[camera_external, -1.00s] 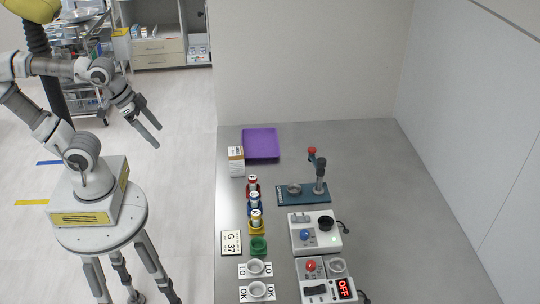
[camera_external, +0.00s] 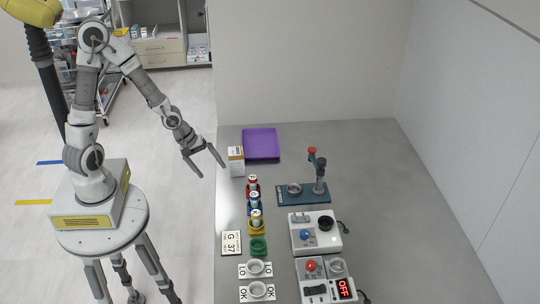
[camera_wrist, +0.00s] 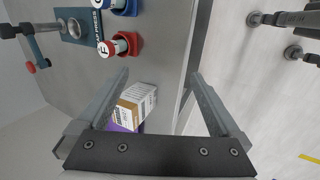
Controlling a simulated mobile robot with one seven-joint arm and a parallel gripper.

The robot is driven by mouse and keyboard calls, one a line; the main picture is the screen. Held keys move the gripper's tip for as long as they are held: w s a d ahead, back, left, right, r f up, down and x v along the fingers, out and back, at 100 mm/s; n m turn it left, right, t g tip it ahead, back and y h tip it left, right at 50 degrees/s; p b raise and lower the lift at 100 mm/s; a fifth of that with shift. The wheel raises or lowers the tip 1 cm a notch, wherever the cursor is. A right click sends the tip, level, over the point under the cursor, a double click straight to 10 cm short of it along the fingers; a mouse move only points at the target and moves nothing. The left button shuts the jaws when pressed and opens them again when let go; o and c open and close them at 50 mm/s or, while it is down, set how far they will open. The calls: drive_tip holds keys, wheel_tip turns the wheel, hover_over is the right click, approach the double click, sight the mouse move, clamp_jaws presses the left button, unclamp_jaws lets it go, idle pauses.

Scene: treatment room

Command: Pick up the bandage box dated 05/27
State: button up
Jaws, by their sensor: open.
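A small white box with an orange-brown band (camera_external: 236,160) stands upright near the table's left edge, just in front of the purple tray. It also shows in the wrist view (camera_wrist: 138,103), between my fingers and nearer the left one; its printed date is too small to read. My gripper (camera_external: 212,172) is open and empty, a little to the left of the box at the table edge. In the wrist view my gripper's two fingers (camera_wrist: 160,80) are spread wide apart, and neither is seen to hold the box.
The purple tray (camera_external: 261,144) lies behind the box. Red, blue and yellow holders with vials (camera_external: 254,202) line the table's left side in front of it. A teal press (camera_external: 305,191) and white devices (camera_external: 314,231) stand further right. The right side of the table is clear.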

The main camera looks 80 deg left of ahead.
wheel_tip(320, 180, down, 3)
drive_tip(key=w+a+n+t+h, duration=0.1)
drive_tip(key=w+a+n+t, duration=0.15)
drive_tip(key=n, duration=0.35)
drive_tip(key=n+t+y+b, duration=0.2)
drive_tip(key=n+t+b, duration=0.35)
drive_tip(key=n, duration=0.75)
approach(236, 151)
drive_tip(key=x, duration=0.5)
drive_tip(key=shift+w+a+f+p, duration=0.1)
drive_tip(key=shift+w+f+p, duration=0.1)
drive_tip(key=shift+w+p, duration=0.2)
drive_tip(key=shift+s+f+b+x, duration=0.15)
drive_tip(key=shift+b+x, duration=0.2)
drive_tip(key=shift+x, duration=0.9)
drive_tip(key=shift+f+b+x, duration=0.2)
drive_tip(key=shift+b+x, duration=0.2)
drive_tip(key=shift+x, duration=0.9)
drive_tip(key=shift+s+f+b+x, duration=0.15)
drive_tip(key=shift+b+x, duration=0.2)
drive_tip(key=shift+x, duration=0.9)
drive_tip(key=c, duration=1.4)
